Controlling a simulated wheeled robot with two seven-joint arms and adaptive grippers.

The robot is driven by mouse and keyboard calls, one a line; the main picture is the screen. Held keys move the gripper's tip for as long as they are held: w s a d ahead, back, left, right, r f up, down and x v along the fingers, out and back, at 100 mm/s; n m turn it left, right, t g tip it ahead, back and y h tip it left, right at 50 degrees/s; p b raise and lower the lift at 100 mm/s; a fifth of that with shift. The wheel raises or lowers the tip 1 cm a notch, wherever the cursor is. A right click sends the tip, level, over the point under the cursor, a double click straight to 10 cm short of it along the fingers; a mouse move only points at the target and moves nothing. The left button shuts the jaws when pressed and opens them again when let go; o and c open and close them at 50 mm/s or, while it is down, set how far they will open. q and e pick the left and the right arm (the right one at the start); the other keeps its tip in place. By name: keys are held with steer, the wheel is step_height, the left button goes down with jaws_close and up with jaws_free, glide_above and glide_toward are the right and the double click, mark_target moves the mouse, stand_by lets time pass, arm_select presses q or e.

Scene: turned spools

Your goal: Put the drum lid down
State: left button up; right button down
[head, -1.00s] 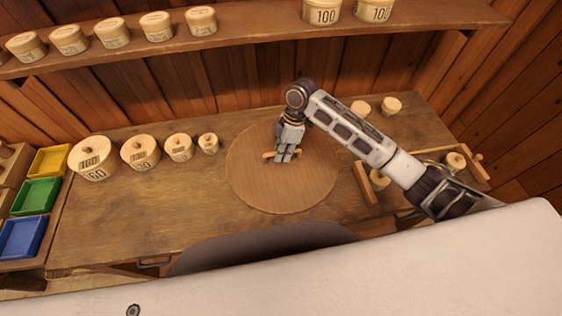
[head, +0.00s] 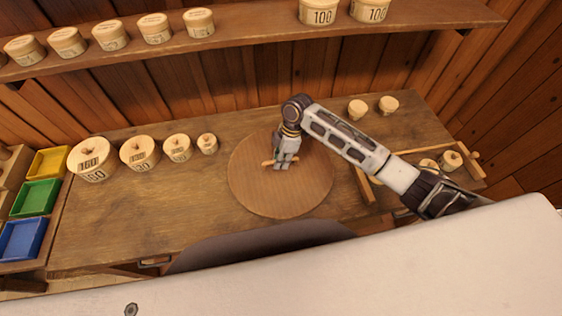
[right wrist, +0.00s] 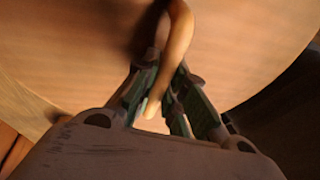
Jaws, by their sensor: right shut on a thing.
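The drum lid (head: 280,202) is a broad round wooden disc over the middle of the workbench. A curved wooden handle (head: 267,163) rises from its top. My right gripper (head: 281,163) is shut on the handle, from above. In the right wrist view, the fingers (right wrist: 160,108) close on the pale handle (right wrist: 180,38), and the lid (right wrist: 75,60) fills most of the picture. The lid looks level, but I cannot tell whether its underside touches the bench. What lies beneath it is hidden. My left gripper is not in view.
Several spools (head: 140,153) stand in a row left of the lid. Two small spools (head: 357,108) stand at the back right. A wooden tray (head: 366,187) with spools is at the right. Coloured bins (head: 36,196) are at the far left. A shelf (head: 250,32) runs behind.

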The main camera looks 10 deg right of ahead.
steer(key=shift+f, duration=0.45)
steer(key=c, duration=1.5)
jaws_free()
steer(key=shift+f, duration=0.1)
steer(key=b+v, duration=0.2)
steer(key=v, duration=1)
